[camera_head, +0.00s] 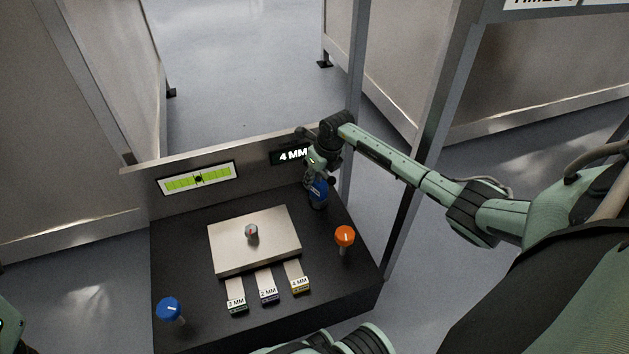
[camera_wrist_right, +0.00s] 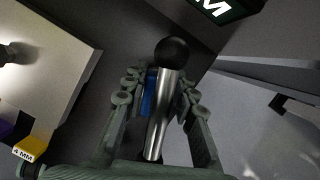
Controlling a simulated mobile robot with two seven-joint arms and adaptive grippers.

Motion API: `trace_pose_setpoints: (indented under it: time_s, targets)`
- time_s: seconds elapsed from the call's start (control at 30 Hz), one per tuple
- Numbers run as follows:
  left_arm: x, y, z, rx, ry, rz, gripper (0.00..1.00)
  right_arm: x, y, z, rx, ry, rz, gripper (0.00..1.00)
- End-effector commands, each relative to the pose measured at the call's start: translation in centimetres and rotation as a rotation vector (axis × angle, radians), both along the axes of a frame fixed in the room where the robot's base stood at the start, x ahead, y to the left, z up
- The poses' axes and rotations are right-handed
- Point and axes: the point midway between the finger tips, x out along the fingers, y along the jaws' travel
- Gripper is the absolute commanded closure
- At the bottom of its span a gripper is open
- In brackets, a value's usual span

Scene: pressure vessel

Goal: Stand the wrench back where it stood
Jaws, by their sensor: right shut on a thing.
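My right gripper (camera_head: 317,180) is at the back right corner of the dark bench top. In the right wrist view its fingers (camera_wrist_right: 160,100) are closed around the wrench (camera_wrist_right: 163,120), a shiny steel rod with a black ball at its end. A blue part (camera_wrist_right: 148,95) shows behind the rod, between the fingers. In the head view a blue part (camera_head: 318,192) shows just below the gripper, close to the bench top. The fingers hide much of the wrench, and I cannot tell whether its lower end touches the bench.
The bench (camera_head: 195,240) carries a metal plate (camera_head: 228,250) with a small knob (camera_head: 252,233), an orange knob (camera_head: 345,237), a blue knob (camera_head: 169,309) and several size tags. A green gauge (camera_head: 198,178) and a "4 MM" sign (camera_head: 291,155) are on the back panel. A post stands right of the gripper.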

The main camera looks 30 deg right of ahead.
Motion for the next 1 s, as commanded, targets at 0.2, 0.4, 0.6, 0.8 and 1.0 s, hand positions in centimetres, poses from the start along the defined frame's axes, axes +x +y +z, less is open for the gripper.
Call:
trace_pose_setpoints:
  time_s: [0.2,0.4,0.6,0.8,1.0]
  targets:
    - [-0.15,0.06,0.07,-0.001,-0.011,0.001,0.6,0.2,-0.01,-0.06,0.0,-0.005,0.0,1.0]
    - [-0.08,0.01,-0.14,0.001,-0.011,0.0,0.6,0.2,-0.03,-0.41,0.0,-0.005,0.0,1.0]
    - [0.0,-0.03,0.03,0.003,-0.012,-0.001,0.6,0.06,0.0,-0.54,0.0,-0.001,0.0,0.52]
    - [-0.01,-0.03,0.02,0.003,-0.012,-0.001,0.6,0.05,0.01,-0.54,0.0,-0.001,0.0,0.52]
    - [0.01,-0.01,0.42,0.002,0.0,0.0,0.6,0.0,0.0,0.14,0.0,-0.001,0.0,0.52]
